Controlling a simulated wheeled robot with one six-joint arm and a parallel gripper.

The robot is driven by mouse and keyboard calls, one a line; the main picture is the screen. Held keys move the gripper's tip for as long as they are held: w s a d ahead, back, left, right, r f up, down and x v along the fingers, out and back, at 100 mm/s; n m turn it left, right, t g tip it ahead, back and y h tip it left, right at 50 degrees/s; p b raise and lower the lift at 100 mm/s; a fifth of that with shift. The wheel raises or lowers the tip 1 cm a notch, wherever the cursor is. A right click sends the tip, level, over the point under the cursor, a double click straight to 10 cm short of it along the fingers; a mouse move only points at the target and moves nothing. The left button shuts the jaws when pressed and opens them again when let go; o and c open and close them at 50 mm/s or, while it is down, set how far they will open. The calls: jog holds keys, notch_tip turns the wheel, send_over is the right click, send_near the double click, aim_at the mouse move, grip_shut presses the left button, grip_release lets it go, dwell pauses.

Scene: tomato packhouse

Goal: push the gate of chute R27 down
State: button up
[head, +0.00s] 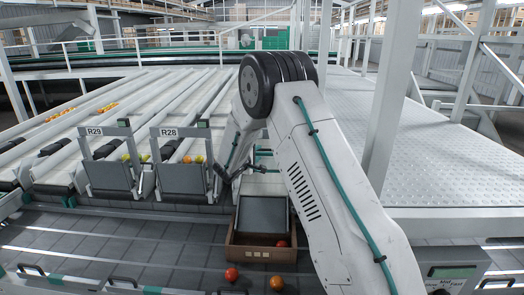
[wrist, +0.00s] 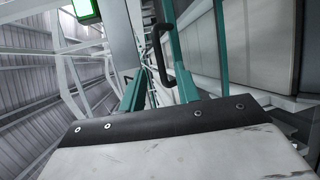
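Signs mark chutes R29 (head: 94,131) and R28 (head: 168,132); their grey gates (head: 108,176) (head: 183,179) stand up. No R27 sign shows; my arm covers much of the space right of R28. There a grey panel (head: 262,214), apparently the R27 gate, slopes down with its lower edge at a brown crate. My gripper (head: 226,173) seems to be the small dark parts just above and left of this panel. Its fingers cannot be made out. The wrist view shows a pale plate with a bolted black edge strip (wrist: 150,125) close by; whether it is the gate is unclear.
The brown crate (head: 262,254) holds a red tomato (head: 281,243). A red tomato (head: 231,274) and an orange one (head: 277,284) lie in front of it. A white post (head: 392,90) and a walkway (head: 450,150) are at right. A black handle (wrist: 161,45) shows in the wrist view.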

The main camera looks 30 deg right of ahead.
aim_at(263, 150)
jog(key=x, duration=0.6)
jog(key=shift+w+d, duration=0.15)
jog(key=shift+d, duration=0.15)
jog(key=shift+f, duration=0.1)
